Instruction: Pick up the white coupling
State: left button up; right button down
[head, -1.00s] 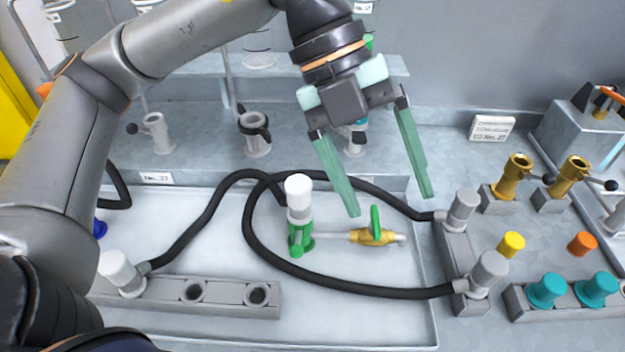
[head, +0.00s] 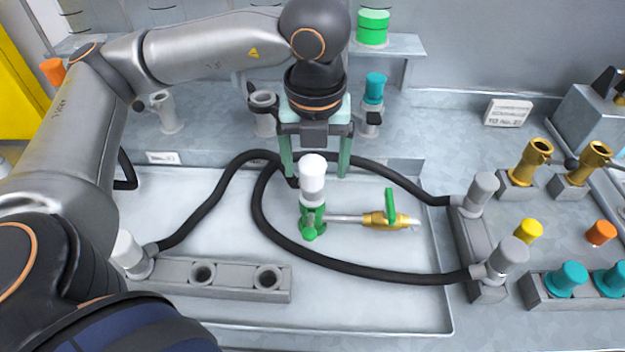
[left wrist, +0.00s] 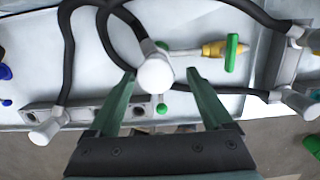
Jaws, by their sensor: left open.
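A white coupling (head: 312,182) stands upright on a green fitting (head: 312,222) in the shallow tray. A black hose seems to join its side. My left gripper (head: 315,170), with green fingers, is open and points down behind and above this coupling. In the left wrist view the coupling's round white top (left wrist: 155,75) lies between the two open fingers (left wrist: 161,73), with no visible grip on it. A second white coupling (head: 127,252) sits at the left end of a grey block, on a black hose. My right gripper is not in view.
A brass valve with a green handle (head: 390,207) joins the green fitting by a pipe. Grey couplings (head: 482,193) with a looped hose stand right. The grey block (head: 230,280) has open sockets. Brass fittings (head: 530,160) and teal caps (head: 567,278) are farther right.

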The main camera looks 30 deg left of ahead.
aim_at(312, 182)
pick_arm(q)
jog(key=f, duration=0.5)
jog(key=shift+w+a, duration=0.15)
jog(key=shift+a, duration=0.25)
jog(key=shift+c, duration=0.4)
grip_shut()
jog(key=shift+r, duration=0.1)
